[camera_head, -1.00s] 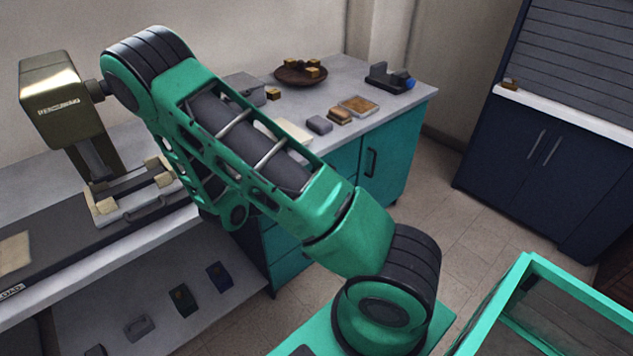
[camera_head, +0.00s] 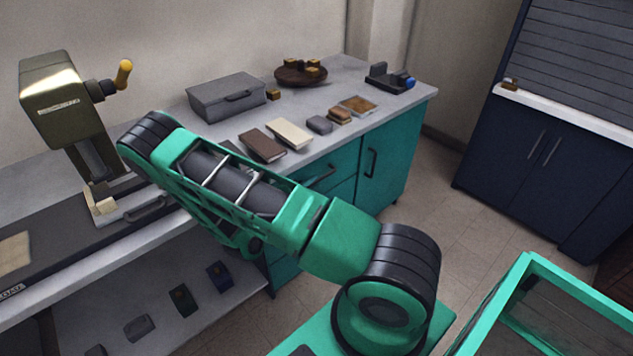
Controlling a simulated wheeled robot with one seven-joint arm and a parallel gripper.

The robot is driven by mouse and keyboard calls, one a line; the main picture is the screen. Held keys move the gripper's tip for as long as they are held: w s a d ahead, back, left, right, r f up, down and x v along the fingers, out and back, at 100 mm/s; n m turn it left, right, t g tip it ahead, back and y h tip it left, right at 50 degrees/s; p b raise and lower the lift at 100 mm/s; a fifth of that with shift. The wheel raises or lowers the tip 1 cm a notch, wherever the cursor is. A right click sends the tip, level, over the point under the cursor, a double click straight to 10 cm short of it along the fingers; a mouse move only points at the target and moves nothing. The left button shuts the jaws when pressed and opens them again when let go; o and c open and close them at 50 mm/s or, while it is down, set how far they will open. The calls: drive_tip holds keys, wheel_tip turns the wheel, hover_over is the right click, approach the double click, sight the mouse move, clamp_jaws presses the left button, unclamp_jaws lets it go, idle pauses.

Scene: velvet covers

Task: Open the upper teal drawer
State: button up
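The upper teal drawer (camera_head: 343,162) is in the cabinet under the grey worktop, right of centre. Its dark handle (camera_head: 321,179) shows just above my arm. The drawer looks shut, though my arm covers its left part. More teal drawer front (camera_head: 285,270) shows below my arm. My gripper cannot be seen; only my green and black arm links show, crossing in front of the cabinet from lower right to upper left.
A teal cupboard door (camera_head: 388,165) stands right of the drawers. On the worktop are a grey case (camera_head: 226,98), two books (camera_head: 262,146) and a round dish (camera_head: 300,76). A press (camera_head: 65,105) stands at left. Floor (camera_head: 480,235) is clear at right.

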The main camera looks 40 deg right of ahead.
sight(319, 179)
drive_tip(key=shift+x, duration=2.15)
clamp_jaws()
drive_tip(key=shift+s, duration=0.1)
